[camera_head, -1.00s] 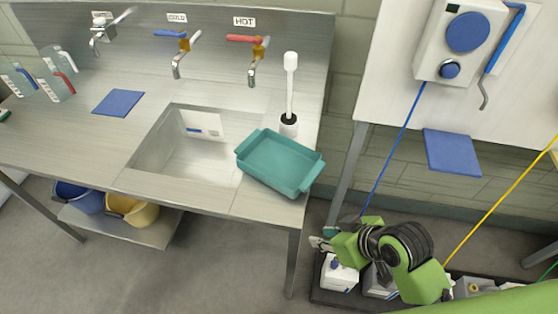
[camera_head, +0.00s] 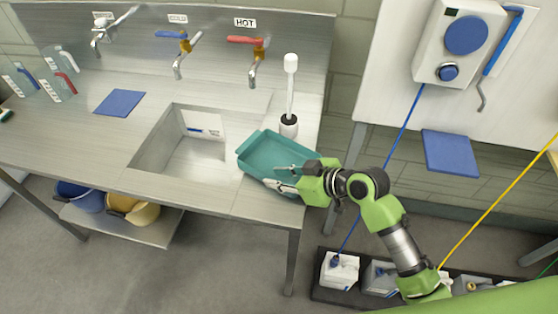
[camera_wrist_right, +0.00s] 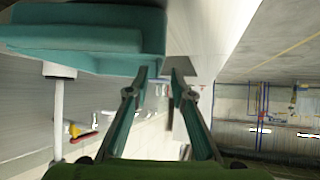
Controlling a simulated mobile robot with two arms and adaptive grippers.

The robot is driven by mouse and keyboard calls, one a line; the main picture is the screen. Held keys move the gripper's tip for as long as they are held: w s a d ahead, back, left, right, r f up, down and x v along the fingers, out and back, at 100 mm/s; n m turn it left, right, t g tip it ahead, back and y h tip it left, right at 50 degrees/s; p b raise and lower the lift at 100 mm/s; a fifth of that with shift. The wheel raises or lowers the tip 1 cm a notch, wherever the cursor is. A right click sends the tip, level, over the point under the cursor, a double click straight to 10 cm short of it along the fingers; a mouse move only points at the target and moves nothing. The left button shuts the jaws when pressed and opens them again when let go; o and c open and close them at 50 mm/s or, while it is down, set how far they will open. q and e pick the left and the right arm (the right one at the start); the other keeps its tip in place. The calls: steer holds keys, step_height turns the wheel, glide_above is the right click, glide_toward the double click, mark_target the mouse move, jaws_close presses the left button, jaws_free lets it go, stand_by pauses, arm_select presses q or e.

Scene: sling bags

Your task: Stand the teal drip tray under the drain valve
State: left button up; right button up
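The teal drip tray (camera_head: 262,147) sits on the steel counter just right of the sink, at the front edge. It fills the upper left of the right wrist view (camera_wrist_right: 75,38). My right gripper (camera_head: 288,177) is at the tray's right front side, partly covering it. In the wrist view its fingers (camera_wrist_right: 160,72) are apart, with one tip close to the tray's wall; contact is unclear. A grey-lever tap (camera_head: 107,32) is on the back panel at left; its label is unreadable, so I cannot tell if it is the drain valve. My left gripper is not in view.
COLD (camera_head: 178,48) and HOT (camera_head: 250,52) taps stand behind the sink (camera_head: 165,155). A white brush (camera_head: 290,95) stands behind the tray. A blue cloth (camera_head: 119,102) lies left. Blue and yellow buckets (camera_head: 132,207) sit below. A blue cord (camera_head: 400,140) hangs at right.

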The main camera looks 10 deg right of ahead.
mark_target(264, 177)
steer(key=shift+w+a+f, duration=0.2)
steer(key=shift+w+a+f+p, duration=0.2)
steer(key=shift+a+p, duration=0.15)
steer(key=p+x, duration=0.1)
steer(key=x, duration=0.2)
steer(key=shift+w+f, duration=0.1)
steer(key=shift+f, duration=0.05)
steer(key=shift+w+a+f, duration=0.3)
steer(key=shift+f, duration=0.05)
jaws_close()
